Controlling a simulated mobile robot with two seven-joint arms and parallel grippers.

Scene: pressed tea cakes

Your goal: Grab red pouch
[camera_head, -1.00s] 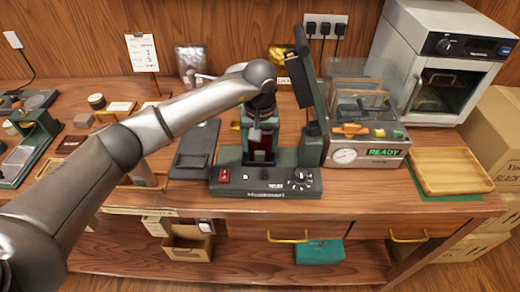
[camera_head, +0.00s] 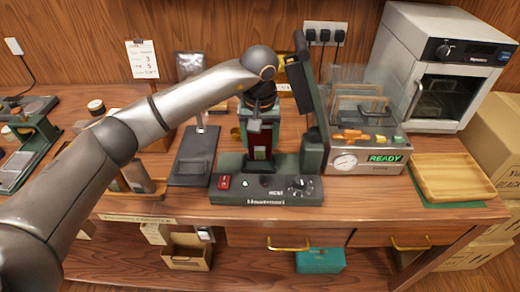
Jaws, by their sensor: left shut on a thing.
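The red pouch (camera_head: 260,143) is upright and hangs below my left gripper (camera_head: 260,126). My left gripper is shut on its top, and the fingers and wrist hide part of it. Both are in the middle of the head view, in front of the green upright of a dark-green sealing machine (camera_head: 268,190). I cannot tell whether the pouch's lower end touches the machine. My right gripper is not in view.
The machine's raised arm (camera_head: 305,85) stands close to the right of my gripper. A clear-lidded sealer reading READY (camera_head: 365,150) and a wooden tray (camera_head: 450,178) are farther right. A dark stand (camera_head: 190,170) is to the left.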

